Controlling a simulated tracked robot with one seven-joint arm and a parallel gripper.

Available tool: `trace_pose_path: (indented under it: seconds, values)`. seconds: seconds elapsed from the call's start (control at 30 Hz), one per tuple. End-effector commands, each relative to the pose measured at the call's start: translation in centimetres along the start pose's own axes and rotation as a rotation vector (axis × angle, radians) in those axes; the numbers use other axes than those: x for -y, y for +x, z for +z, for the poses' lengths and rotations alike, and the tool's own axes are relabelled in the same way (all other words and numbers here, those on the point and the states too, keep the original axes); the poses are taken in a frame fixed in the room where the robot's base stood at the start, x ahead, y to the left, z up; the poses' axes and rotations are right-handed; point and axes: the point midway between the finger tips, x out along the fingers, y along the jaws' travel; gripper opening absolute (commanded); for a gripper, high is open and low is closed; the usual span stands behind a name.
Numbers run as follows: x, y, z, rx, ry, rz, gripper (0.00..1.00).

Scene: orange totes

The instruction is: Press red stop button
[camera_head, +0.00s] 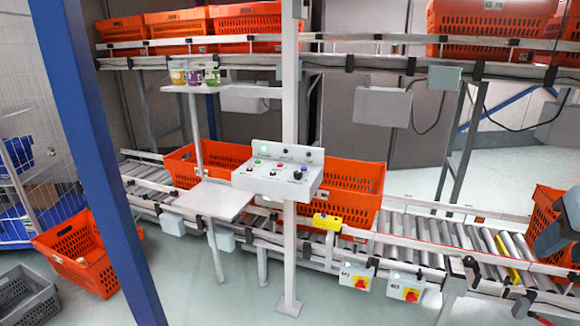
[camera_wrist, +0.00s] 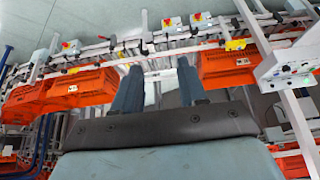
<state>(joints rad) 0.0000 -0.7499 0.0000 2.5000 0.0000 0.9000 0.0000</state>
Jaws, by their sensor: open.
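A light grey control panel (camera_head: 252,184) stands on a white post in the middle of the head view. It carries small green, red, black and blue controls, including a red button (camera_head: 282,167). Below the conveyor, two boxes bear red knobs on yellow plates, a left one (camera_head: 360,283) and a right one (camera_head: 411,295). In the wrist view, the panel (camera_wrist: 285,62) is at the right edge. Red-on-yellow knobs show along the top, one of them a red knob (camera_wrist: 167,22). My gripper (camera_wrist: 157,84) is open and empty, its two fingers apart, clear of the panel and knobs.
A roller conveyor (camera_head: 450,232) runs behind and right of the panel, with orange totes (camera_head: 352,180) on it. A small grey shelf (camera_head: 213,200) juts out left of the panel. A blue post (camera_head: 95,150) stands at left.

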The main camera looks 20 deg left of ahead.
Motion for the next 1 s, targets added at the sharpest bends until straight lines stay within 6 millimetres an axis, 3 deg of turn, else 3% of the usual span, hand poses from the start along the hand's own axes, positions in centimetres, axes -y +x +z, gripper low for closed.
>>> trace_pose_path:
  seconds: [0.43,1.0]
  values:
    - [0.0,0.0,0.0,0.0,0.0,0.0,0.0]
    - [0.0,0.0,0.0,0.0,0.0,0.0,0.0]
